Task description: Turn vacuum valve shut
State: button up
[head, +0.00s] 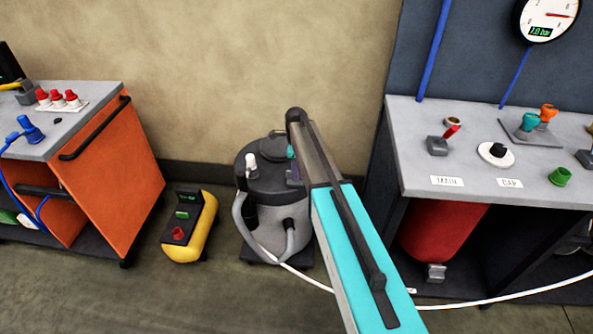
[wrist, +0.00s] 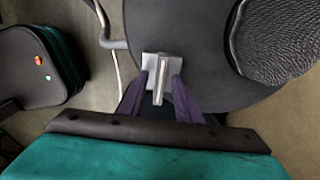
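In the head view my gripper (head: 293,176) is mostly behind my arm, and the valve is hidden.
A grey hose (head: 241,222) curves down the vacuum's left side, and a white hose (head: 490,301) runs right along the floor. A yellow unit (head: 201,236) stands left of it. An orange cart (head: 115,170) is further left and a grey bench (head: 420,180) is at the right.

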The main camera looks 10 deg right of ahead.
jog(key=shift+r, duration=0.1)
notch_tip(320, 180, up, 14)
jog(key=b, duration=0.2)
jog(key=shift+f, duration=0.2)
dwell(0.4)
dwell(0.4)
jog(key=s+f+n+g, duration=0.1)
jog(key=s+f+n, duration=0.4)
jog(key=s+f, duration=0.8)
jog(key=s+f+n+g, duration=0.2)
jog(key=s+f+n, duration=0.4)
jog(key=s+f, duration=0.75)
jog(key=s+f+n+g, duration=0.1)
jog(key=s+f+n, duration=0.4)
jog(key=s, duration=0.9)
jog(key=s+f+n+g, duration=0.1)
jog(key=s+f+n, duration=0.5)
jog(key=s, duration=0.8)
notch_tip(320, 180, down, 3)
jog(key=shift+s+a+f+g, duration=0.2)
jog(key=shift+s+g, duration=0.1)
